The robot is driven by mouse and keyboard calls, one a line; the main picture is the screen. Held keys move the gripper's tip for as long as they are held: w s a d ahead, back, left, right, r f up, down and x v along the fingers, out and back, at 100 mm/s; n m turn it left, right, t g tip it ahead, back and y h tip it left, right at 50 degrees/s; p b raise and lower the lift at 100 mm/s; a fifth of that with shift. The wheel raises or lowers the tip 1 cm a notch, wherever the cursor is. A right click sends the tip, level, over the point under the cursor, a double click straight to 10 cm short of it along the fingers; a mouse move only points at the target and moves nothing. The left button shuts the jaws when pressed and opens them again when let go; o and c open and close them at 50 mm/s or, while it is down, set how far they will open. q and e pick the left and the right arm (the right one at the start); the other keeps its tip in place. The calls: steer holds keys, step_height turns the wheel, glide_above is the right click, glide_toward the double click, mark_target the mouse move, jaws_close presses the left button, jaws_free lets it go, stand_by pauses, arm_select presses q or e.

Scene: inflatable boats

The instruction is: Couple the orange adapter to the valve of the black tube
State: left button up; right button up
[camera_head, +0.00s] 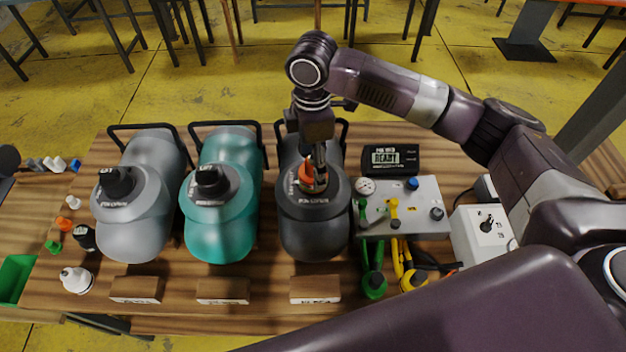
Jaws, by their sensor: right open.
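The black tube (312,238) lies on the wooden table, the rightmost of three tubes. An orange piece (309,184), which looks like the orange adapter, sits at the valve on top of the black tube. My right gripper (319,172) points down right over it, with its fingers open around or beside the orange piece. The fingers hide part of the valve, so I cannot tell how fully the adapter is seated. My left gripper is not in view.
A teal tube (222,235) and a grey tube (133,230) lie to the left, both with black valve caps. Small coloured fittings (63,223) lie at the far left. A grey panel (418,222) with gauge, hoses and a black display box (391,158) stands at the right. Wooden labelled blocks (315,284) line the front.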

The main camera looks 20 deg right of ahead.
step_height(320, 180, up, 10)
steer(key=shift+r, duration=0.25)
steer(key=shift+s, duration=0.1)
stand_by(0.5)
